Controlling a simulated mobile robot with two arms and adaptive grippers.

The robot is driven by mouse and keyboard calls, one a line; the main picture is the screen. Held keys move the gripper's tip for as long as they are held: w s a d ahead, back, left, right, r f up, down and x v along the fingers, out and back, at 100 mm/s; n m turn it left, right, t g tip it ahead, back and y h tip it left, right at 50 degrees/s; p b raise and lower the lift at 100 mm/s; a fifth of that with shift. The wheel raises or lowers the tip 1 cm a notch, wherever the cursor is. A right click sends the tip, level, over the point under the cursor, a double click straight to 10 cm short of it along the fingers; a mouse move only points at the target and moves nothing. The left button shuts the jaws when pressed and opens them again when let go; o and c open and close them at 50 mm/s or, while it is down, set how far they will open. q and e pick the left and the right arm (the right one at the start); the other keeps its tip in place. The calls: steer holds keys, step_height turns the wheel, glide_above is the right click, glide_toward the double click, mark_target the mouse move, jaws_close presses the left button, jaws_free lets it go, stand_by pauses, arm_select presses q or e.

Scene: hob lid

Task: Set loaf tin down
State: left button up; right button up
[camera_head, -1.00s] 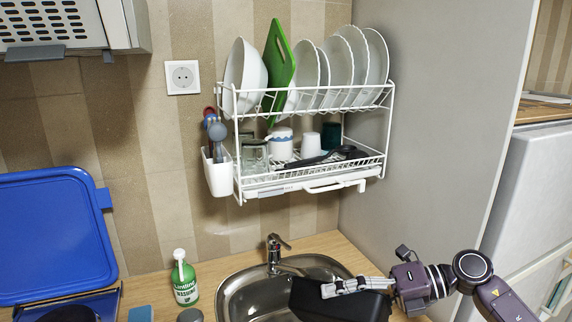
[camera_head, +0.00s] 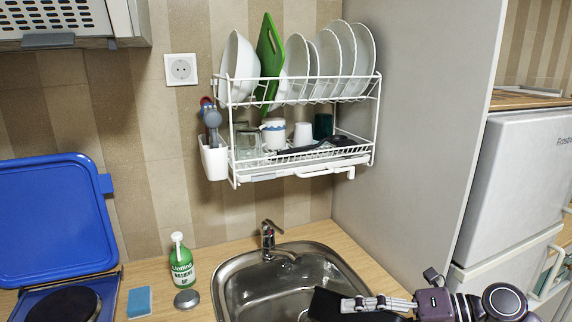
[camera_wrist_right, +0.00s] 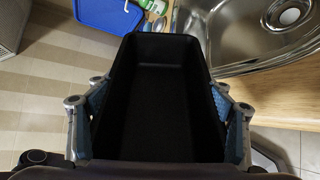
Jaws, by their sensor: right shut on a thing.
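The black loaf tin (camera_wrist_right: 155,100) fills the middle of the right wrist view, its open top towards the camera and its inside empty. My right gripper (camera_wrist_right: 160,112) is shut on it, with a blue-padded finger on each long side. In the head view the tin (camera_head: 328,303) shows at the bottom edge, in front of the sink, partly cut off. My right gripper (camera_head: 375,304) is beside it there. The wrist view shows the tin near the counter edge, with floor below at the left. My left gripper is not in view.
The steel sink (camera_head: 245,285) with its tap (camera_head: 268,240) is behind the tin. A green washing-up bottle (camera_head: 181,262), a blue sponge (camera_head: 139,302) and a round grey item (camera_head: 187,299) stand left of it. A raised blue hob lid (camera_head: 50,220) is further left. A dish rack (camera_head: 300,170) hangs above.

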steer(key=s+d+f+m+t+h+b, duration=0.1)
steer(key=s+d+f+t+b, duration=0.1)
steer(key=s, duration=0.4)
steer(key=s+d+f+m+t+h+b, duration=0.1)
steer(key=s+d+f+m+t+b, duration=0.1)
steer(key=s+f+b, duration=0.2)
steer(key=shift+s+d+b, duration=0.3)
steer(key=shift+s+b, duration=0.45)
steer(key=shift+s, duration=0.5)
